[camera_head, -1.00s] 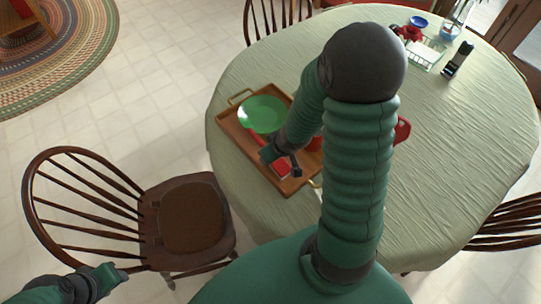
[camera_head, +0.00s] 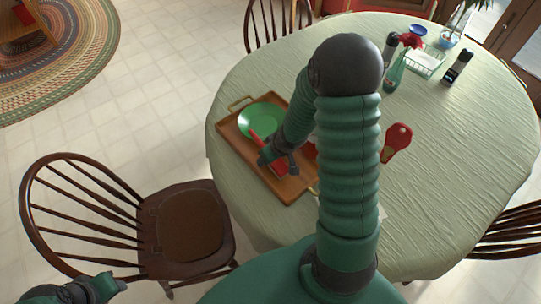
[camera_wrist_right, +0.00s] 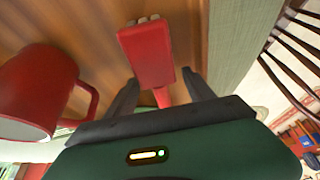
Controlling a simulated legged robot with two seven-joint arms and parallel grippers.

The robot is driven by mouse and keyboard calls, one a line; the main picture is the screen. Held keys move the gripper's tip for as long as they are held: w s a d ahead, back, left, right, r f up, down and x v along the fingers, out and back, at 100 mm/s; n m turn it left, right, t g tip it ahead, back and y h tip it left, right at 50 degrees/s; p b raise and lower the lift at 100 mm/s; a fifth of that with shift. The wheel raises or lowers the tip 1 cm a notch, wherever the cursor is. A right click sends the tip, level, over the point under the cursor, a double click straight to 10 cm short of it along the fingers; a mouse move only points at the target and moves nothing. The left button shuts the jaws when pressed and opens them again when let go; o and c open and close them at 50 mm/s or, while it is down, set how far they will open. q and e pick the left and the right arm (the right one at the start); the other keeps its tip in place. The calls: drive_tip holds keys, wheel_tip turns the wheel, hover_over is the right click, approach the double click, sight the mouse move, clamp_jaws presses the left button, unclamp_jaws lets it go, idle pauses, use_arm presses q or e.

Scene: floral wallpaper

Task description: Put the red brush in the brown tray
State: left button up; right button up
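The red brush (camera_head: 281,169) is in the brown tray (camera_head: 233,141), its handle reaching toward the green plate (camera_head: 262,121). The right wrist view shows the flat brush head (camera_wrist_right: 147,52) over the tray's wooden floor (camera_wrist_right: 95,22), with bristles at its far end. My right gripper (camera_wrist_right: 160,88) is open. Its two fingers stand apart on either side of the brush, with gaps beside the handle; the handle's rest is hidden under the gripper. My left gripper (camera_head: 112,286) is low at the left, away from the table; its fingers are unclear.
A red mug (camera_wrist_right: 38,90) stands in the tray beside my right gripper. A red utensil (camera_head: 397,140) lies on the table (camera_head: 450,150) right of my arm. A chair (camera_head: 185,220) is at left.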

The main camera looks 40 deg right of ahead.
drive_tip(key=shift+d, duration=0.1)
drive_tip(key=shift+s+r+p, duration=0.1)
drive_tip(key=shift+r+p, duration=0.2)
drive_tip(key=shift+r, duration=0.1)
drive_tip(key=p+v, duration=0.8)
drive_tip(key=v, duration=0.3)
drive_tip(key=s+a+r+g, duration=0.1)
drive_tip(key=a+r, duration=0.2)
drive_tip(key=a, duration=0.4)
drive_tip(key=s+a+r+n+g, duration=0.1)
drive_tip(key=a+r, duration=0.3)
drive_tip(key=a, duration=0.4)
drive_tip(key=shift+s+a, duration=0.3)
drive_tip(key=shift+a+r, duration=0.1)
drive_tip(key=shift+a, duration=0.2)
drive_tip(key=shift+d, duration=0.15)
